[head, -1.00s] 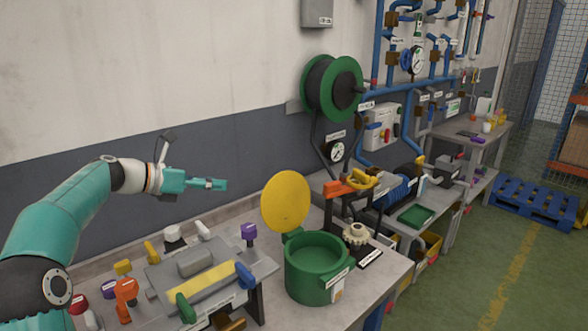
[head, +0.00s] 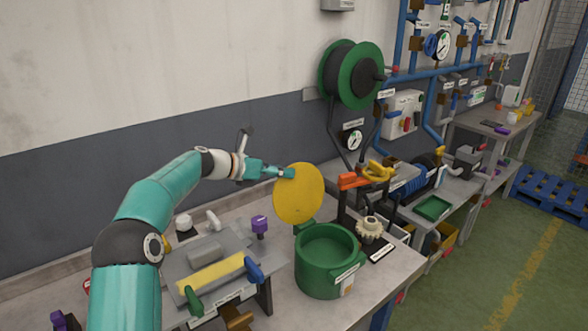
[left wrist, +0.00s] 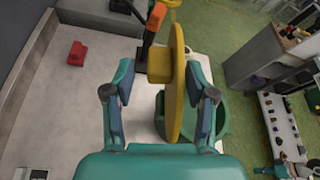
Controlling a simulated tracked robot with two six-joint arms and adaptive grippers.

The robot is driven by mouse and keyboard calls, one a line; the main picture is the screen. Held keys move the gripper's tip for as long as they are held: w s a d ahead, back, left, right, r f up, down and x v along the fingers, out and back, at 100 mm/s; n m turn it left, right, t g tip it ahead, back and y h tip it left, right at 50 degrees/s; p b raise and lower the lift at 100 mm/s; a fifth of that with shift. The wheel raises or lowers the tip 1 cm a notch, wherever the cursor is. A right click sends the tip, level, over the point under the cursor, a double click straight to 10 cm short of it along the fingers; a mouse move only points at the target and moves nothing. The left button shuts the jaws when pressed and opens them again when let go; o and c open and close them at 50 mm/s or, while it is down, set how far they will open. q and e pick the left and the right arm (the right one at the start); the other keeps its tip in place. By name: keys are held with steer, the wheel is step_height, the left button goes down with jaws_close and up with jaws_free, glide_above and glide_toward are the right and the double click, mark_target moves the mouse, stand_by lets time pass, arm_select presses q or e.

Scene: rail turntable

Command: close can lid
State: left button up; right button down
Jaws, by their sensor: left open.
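The green can (head: 327,262) stands open on the bench. Its round yellow lid (head: 300,194) stands upright, hinged at the can's back edge. My left gripper (head: 287,173) is at the lid's upper left edge in the head view. In the left wrist view the lid (left wrist: 175,85) is seen edge-on between the two fingers of my open left gripper (left wrist: 160,115), nearer the right finger. The can (left wrist: 215,115) shows partly behind the right finger. I cannot tell whether a finger touches the lid. My right gripper is not in view.
A panel with a yellow bar (head: 210,272) and coloured handles lies left of the can. A purple knob (head: 260,226) stands close by. A cream gear (head: 369,230) and an orange-topped stand (head: 354,181) are right of the lid. A green hose reel (head: 352,73) hangs on the wall.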

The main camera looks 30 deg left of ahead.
mark_target(297, 192)
arm_select(q)
steer(key=shift+p+x, duration=0.4)
steer(key=shift+x, duration=1.7)
steer(key=shift+s+r, duration=0.1)
jaws_close()
steer(key=shift+d, duration=0.25)
steer(key=shift+a, duration=0.2)
